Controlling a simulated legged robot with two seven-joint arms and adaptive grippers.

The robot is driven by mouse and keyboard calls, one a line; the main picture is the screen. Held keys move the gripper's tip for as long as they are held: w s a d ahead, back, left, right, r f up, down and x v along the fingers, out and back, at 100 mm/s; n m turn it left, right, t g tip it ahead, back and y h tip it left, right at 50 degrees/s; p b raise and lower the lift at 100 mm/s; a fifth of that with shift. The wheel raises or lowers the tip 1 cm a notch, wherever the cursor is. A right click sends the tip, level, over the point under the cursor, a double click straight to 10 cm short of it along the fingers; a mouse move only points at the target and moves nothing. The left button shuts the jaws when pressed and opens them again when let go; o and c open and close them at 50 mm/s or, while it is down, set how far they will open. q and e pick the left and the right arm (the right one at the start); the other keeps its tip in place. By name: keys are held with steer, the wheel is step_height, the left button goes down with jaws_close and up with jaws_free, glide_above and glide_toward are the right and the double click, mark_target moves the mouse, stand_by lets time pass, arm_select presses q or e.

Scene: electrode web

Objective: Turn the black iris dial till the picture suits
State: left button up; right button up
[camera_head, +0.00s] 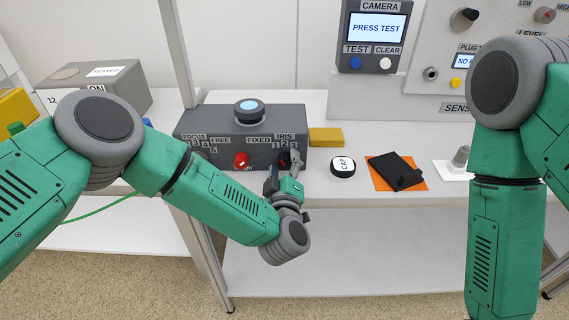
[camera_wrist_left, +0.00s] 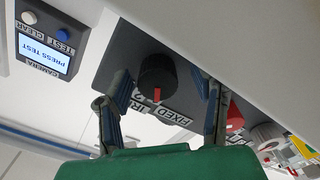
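The black iris dial (camera_head: 284,158) is on the front of a grey camera box (camera_head: 215,125), under the IRIS label and its numbers. In the left wrist view the dial (camera_wrist_left: 157,76) shows a red pointer mark facing the labels. My left gripper (camera_head: 291,165) is at the dial. In the left wrist view its two fingers (camera_wrist_left: 160,92) are apart, one on each side of the dial, with visible gaps; contact cannot be told. The camera screen (camera_head: 377,27) reads PRESS TEST. My right arm shows at the right, but its gripper is out of view.
A red knob (camera_head: 240,160) sits left of the dial on the same box. A yellow block (camera_head: 325,137), a round CAP piece (camera_head: 343,164) and a black part on an orange mat (camera_head: 381,184) lie to the right. Blue TEST (camera_head: 355,62) and white CLEAR (camera_head: 385,63) buttons are below the screen.

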arm_select(q)
steer(key=shift+s+r, duration=0.1)
steer(key=shift+s, duration=0.3)
steer(key=s, duration=1.1)
